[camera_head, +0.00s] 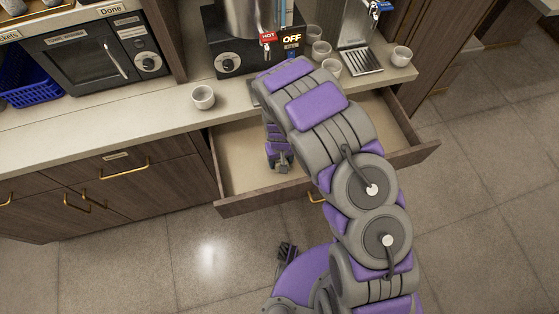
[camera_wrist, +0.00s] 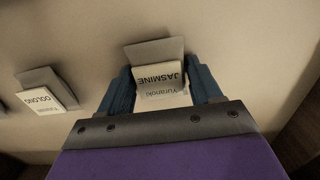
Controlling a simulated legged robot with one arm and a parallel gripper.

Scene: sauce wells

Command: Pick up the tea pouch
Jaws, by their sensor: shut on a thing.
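In the wrist view, a pale tea pouch labelled JASMINE (camera_wrist: 158,77) sits between the two blue fingers of my gripper (camera_wrist: 163,88). The fingers are shut on its sides. A grey-brown flat piece shows behind its top edge. In the head view, my gripper (camera_head: 279,163) reaches down into the open drawer (camera_head: 245,179); the pouch is hidden there by my arm or too small to make out. In the wrist view I cannot tell whether the pouch touches the drawer floor.
An OOLONG pouch (camera_wrist: 43,100) lies to the left in the drawer. The counter (camera_head: 150,117) above holds a white cup (camera_head: 203,97), several more cups, a dark OFF-labelled machine (camera_head: 232,58) and a microwave (camera_head: 95,56). The drawer front (camera_head: 270,196) borders the open floor.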

